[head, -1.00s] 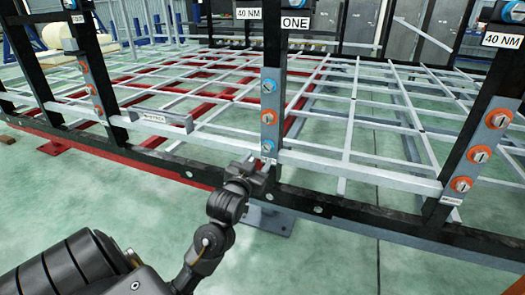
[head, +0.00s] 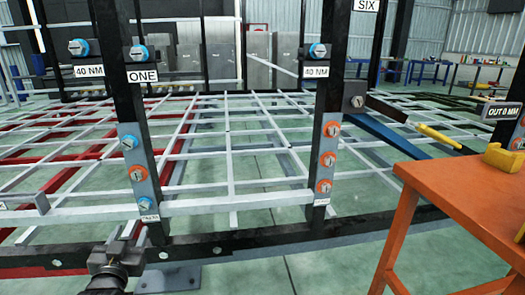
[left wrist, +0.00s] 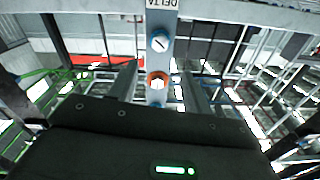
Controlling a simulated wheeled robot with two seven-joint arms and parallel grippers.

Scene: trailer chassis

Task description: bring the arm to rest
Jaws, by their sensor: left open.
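My left gripper (head: 127,232) is at the lower left of the head view, in front of the black post (head: 124,50) with the ONE sign. Its jaws are open and appear empty. In the left wrist view the two fingers of the left gripper (left wrist: 160,78) stand apart, with a grey plate (left wrist: 163,20) seen between and beyond them. That plate carries a blue-rimmed fastener (left wrist: 160,40) and an orange-rimmed one (left wrist: 158,82). I cannot tell whether the fingers touch the plate. My right gripper is in neither view.
The trailer chassis lower rail (head: 260,238) runs across the front. A second post (head: 331,90) carries a 40 NM sign. An orange table (head: 465,200) with a yellow object (head: 503,160) stands at the right. Green floor (head: 335,270) is open before the rail.

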